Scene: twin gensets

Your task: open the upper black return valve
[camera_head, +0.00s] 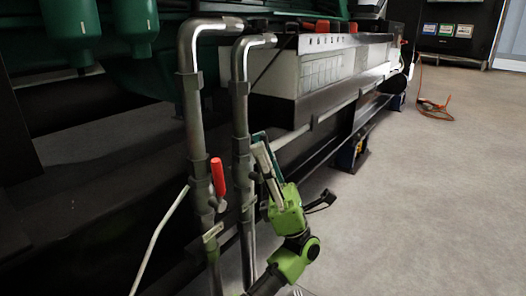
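Two grey vertical pipes stand close together. The left pipe (194,120) carries a valve with a red lever (217,176) that points up. The right pipe (240,115) has a thicker fitting at the height of my gripper. No black valve lever shows clearly there; my gripper may cover it. My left gripper (262,148), on a green wrist, points up just right of the right pipe's fitting. Its long fingers lie close together in the picture. I cannot tell whether they touch or hold anything. A small black part (321,201) sticks out right of the wrist. My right gripper is not in view.
The green engine (110,30) and a dark base frame fill the left. A long grey battery box (320,75) stands behind the pipes. A thin white tube (158,240) runs down at lower left. An orange cable (436,108) lies on the floor. The floor at right is clear.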

